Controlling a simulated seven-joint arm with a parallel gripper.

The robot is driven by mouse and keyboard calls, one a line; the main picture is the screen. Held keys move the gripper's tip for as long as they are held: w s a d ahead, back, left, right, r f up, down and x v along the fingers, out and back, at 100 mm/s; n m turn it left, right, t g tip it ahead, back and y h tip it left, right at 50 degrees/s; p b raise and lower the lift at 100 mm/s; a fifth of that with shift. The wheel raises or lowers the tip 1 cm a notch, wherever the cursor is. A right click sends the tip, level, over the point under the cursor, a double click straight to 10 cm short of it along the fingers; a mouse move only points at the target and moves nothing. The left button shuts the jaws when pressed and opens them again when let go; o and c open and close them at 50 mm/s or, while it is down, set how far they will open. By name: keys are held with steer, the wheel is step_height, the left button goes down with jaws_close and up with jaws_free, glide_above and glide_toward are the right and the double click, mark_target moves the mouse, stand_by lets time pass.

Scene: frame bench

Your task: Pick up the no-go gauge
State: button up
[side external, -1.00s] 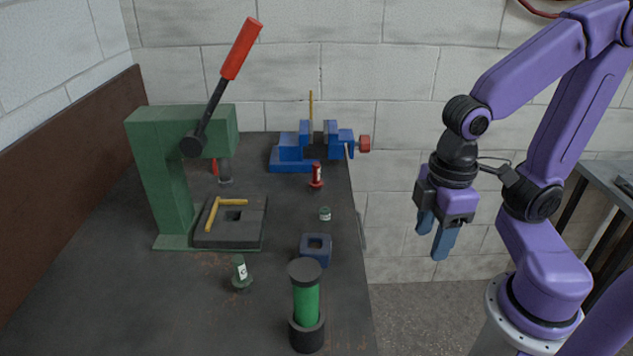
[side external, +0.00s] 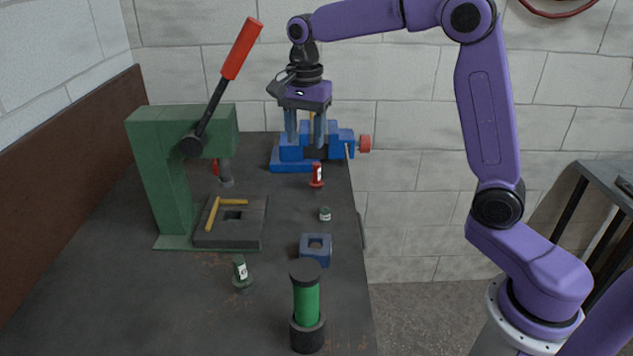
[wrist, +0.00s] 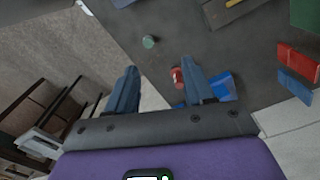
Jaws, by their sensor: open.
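The red gauge (side external: 317,175), a small red piece with a pale label and a wider base, stands upright on the bench just in front of the blue vise. I take it to be the no-go gauge. It also shows in the wrist view (wrist: 177,77), close to the inner side of the right finger. My gripper (side external: 305,142) is open and empty, pointing down, above the gauge's height and in front of the vise in the side view. A green gauge (side external: 241,272) with a pale label stands nearer the camera.
The blue vise (side external: 290,153) stands at the bench's far end. A green press (side external: 165,180) with a red-handled lever stands left. A small green cylinder (side external: 325,214), a blue square block (side external: 316,248) and a green tube in black holders (side external: 306,300) stand along the right edge.

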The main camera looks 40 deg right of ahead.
steer(key=w+d+m, duration=0.8)
steer(key=d+m, duration=0.2)
glide_toward(316, 164)
steer(key=shift+m, duration=0.3)
steer(key=f, duration=0.5)
steer(key=shift+w+a+f, duration=0.15)
steer(key=shift+w+f, duration=0.1)
steer(key=shift+f, duration=0.15)
steer(key=shift+s+d+f, duration=0.1)
steer(key=shift+d+f, duration=0.05)
steer(key=shift+f, duration=1.2)
steer(key=shift+d+f, duration=0.1)
steer(key=shift+f, duration=1.25)
jaws_close()
